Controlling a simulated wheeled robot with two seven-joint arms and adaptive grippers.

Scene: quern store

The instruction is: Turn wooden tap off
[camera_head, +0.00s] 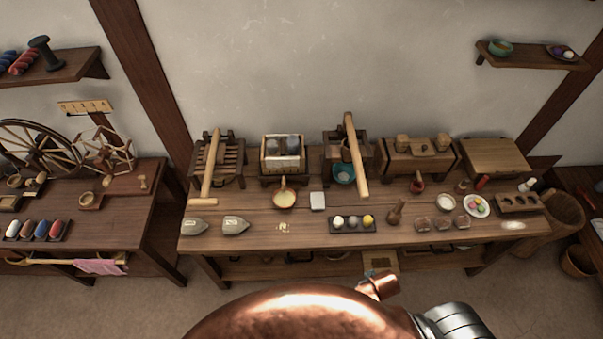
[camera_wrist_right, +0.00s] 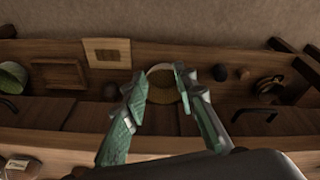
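I cannot make out a wooden tap for certain in either view. In the head view, a wooden box with two blocks on top (camera_head: 418,147) stands at the back right of the long workbench (camera_head: 290,222), with a small dark red cup (camera_head: 417,186) in front of it. In the right wrist view, my right gripper (camera_wrist_right: 160,78) is open, its two green fingers spread. A round woven basket (camera_wrist_right: 163,92) shows between and beyond the fingers; I cannot tell its distance. No tap is visible between them. My left gripper is in neither view.
The bench back holds a slatted frame (camera_head: 218,165), a cloth-lined box (camera_head: 283,154) and a lever press (camera_head: 353,155). A dark tray of balls (camera_head: 352,225) and two grey irons lie in front. A spinning wheel (camera_head: 40,150) stands left. The bench's front left is partly clear.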

